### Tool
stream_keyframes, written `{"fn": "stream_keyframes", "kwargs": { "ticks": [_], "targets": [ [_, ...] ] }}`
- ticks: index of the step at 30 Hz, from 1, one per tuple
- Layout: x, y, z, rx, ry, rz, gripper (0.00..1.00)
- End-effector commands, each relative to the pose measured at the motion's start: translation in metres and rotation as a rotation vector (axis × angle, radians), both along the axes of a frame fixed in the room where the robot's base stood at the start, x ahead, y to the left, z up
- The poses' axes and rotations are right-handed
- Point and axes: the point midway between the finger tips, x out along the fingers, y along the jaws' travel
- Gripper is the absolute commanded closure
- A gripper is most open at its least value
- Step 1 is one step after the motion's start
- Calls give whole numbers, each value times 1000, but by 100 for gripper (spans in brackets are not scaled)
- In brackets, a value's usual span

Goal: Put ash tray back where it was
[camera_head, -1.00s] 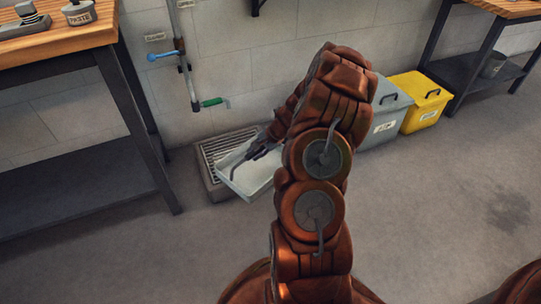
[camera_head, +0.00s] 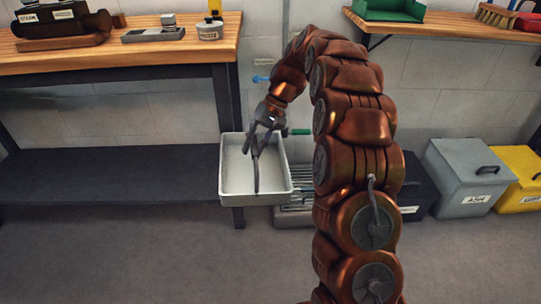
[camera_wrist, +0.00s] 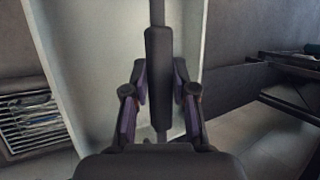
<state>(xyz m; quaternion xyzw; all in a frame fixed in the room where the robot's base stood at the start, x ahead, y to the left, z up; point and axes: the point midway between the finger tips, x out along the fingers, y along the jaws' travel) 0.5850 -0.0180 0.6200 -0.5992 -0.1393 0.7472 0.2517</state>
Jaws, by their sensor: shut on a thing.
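The ash tray (camera_head: 284,186) is a pale grey, shallow rectangular pan with a dark bar handle (camera_head: 257,170) across it. In the head view it hangs in the air near the bench leg, in front of the floor grate. My gripper (camera_head: 262,138) is shut on the tray's handle at its far part. In the wrist view the gripper (camera_wrist: 160,100) has its fingers on both sides of the dark handle grip (camera_wrist: 158,65), with the pale tray (camera_wrist: 85,60) behind it. The tray's inside looks empty.
A wooden workbench (camera_head: 120,56) with a dark lower shelf (camera_head: 110,175) stands at left. A floor grate (camera_head: 295,213) lies behind the tray, also seen in the wrist view (camera_wrist: 30,118). A grey ash bin (camera_head: 465,180) and yellow bin (camera_head: 520,178) stand right. Floor in front is clear.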

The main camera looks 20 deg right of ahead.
Motion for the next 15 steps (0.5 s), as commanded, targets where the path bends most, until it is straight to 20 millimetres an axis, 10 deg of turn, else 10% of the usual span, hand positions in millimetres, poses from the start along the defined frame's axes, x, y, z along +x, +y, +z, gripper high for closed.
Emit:
{"fn": "stream_keyframes", "kwargs": {
  "ticks": [15],
  "targets": [
    [6, 19, 21, -2, -5, 97, 100]
  ]
}}
